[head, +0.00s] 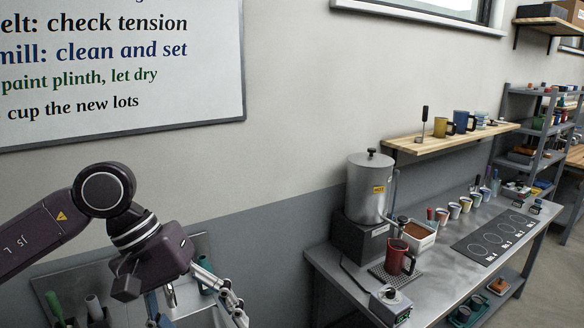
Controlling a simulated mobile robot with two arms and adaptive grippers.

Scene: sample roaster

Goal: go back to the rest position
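My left gripper (200,312) hangs at the lower left, pointing down over a metal sink area. Its two fingers stand apart, with nothing visible held between them; the tips reach the picture's lower edge. My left arm comes in from the left edge. My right gripper and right arm do not show.
A metal bench (440,262) runs along the wall at right, holding a metal urn (370,186), a red mug (396,258), a tray of brown grounds (414,236) and several small cups. A wooden shelf (450,139) with mugs hangs above it. A whiteboard (190,85) is at upper left.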

